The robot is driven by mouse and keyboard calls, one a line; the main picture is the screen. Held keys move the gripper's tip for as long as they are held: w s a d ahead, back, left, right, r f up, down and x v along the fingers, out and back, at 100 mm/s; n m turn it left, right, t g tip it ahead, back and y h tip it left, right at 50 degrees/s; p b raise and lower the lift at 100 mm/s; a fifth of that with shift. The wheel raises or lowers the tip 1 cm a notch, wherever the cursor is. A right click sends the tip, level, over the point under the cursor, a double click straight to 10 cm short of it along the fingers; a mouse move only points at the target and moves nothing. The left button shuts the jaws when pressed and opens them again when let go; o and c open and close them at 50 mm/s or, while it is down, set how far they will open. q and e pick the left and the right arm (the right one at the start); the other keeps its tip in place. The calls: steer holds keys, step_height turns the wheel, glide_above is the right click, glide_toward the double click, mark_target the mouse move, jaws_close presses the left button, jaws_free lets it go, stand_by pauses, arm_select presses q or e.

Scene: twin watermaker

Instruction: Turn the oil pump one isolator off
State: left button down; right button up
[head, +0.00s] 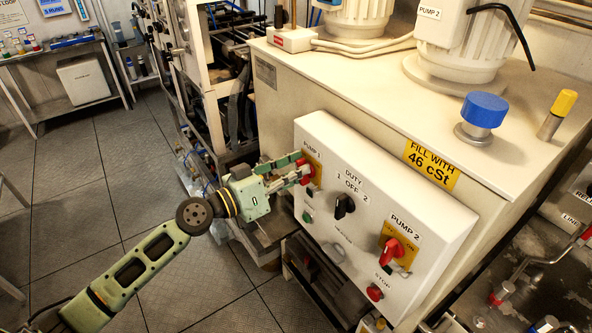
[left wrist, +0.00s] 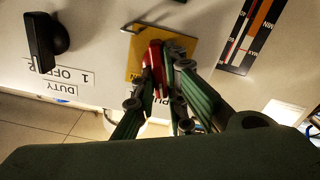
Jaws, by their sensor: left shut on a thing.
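The pump 1 isolator is a red rotary handle (left wrist: 153,60) on a yellow plate (left wrist: 134,62), at the left end of the white control panel (head: 345,160). My left gripper (head: 302,170) reaches it from the left, its green fingers closed around the red handle; this also shows in the left wrist view (left wrist: 164,62). The fingers hide much of the handle and the plate's markings, so I cannot read its position. The pump 2 isolator (head: 391,252) has a similar red handle on a yellow plate. My right gripper is not in view.
A black duty selector knob (head: 344,205) sits right of the isolator, with a green button (head: 308,217) below. A red stop button (head: 375,293) is at the panel's lower right. A blue cap (head: 484,110) stands on the tank top. Open floor lies at left.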

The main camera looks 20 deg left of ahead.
arm_select(q)
steer(key=shift+w+a+f+n, duration=0.1)
steer(key=shift+f+n, duration=0.1)
steer(key=shift+n, duration=2.1)
steer(key=shift+w+a+f+n, duration=0.1)
steer(key=shift+a+f+n, duration=0.05)
steer(key=shift+n, duration=2.15)
steer(key=shift+w+a+f+n, duration=0.1)
steer(key=shift+f+n, duration=0.1)
steer(key=shift+n, duration=2.1)
steer(key=c, duration=1.8)
jaws_free()
steer(key=shift+s, duration=0.1)
